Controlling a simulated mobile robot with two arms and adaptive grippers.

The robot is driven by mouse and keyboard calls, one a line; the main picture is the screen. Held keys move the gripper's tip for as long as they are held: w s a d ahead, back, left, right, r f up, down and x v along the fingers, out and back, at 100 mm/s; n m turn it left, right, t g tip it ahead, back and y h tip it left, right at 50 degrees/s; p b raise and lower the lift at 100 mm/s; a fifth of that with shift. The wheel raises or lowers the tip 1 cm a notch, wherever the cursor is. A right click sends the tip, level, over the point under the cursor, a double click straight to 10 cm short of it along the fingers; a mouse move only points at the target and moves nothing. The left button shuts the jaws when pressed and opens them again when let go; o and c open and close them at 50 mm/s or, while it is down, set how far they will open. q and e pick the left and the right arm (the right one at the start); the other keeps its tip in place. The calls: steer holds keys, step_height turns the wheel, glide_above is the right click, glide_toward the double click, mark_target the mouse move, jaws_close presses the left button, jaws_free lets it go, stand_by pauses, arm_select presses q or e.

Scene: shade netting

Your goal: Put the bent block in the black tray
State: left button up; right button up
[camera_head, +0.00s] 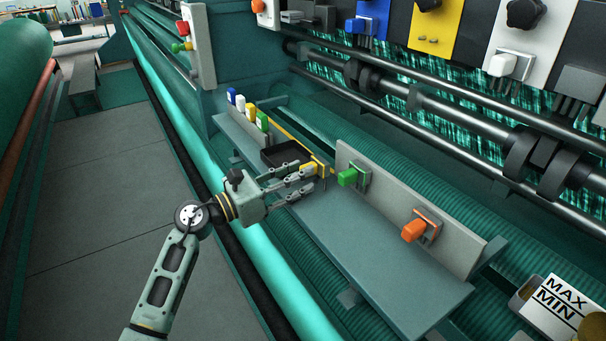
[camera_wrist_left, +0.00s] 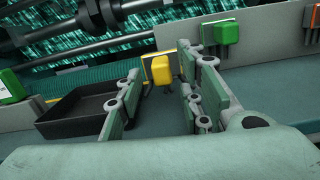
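The black tray (camera_head: 270,158) is an open, empty square tray on the grey-green shelf; it also shows at the left in the left wrist view (camera_wrist_left: 78,124). A yellow block (camera_head: 308,169) with a flat plate behind it and thin prongs below stands right of the tray; it looks like the bent block, though its bend is not clear. It also shows in the left wrist view (camera_wrist_left: 187,66). My left gripper (camera_head: 306,182) is open and empty, its fingers spread on either side of the view toward the yellow block, which lies ahead nearer the right finger. My right gripper is not in view.
A green block (camera_head: 347,177) and an orange block (camera_head: 414,230) are mounted on the upright grey panel (camera_head: 395,205) right of the tray. Small blue, white, yellow and green blocks (camera_head: 262,121) stand left of it. The shelf's right part is clear.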

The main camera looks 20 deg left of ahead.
arm_select(q)
steer(key=b+v, duration=0.3)
steer(key=v, duration=0.7)
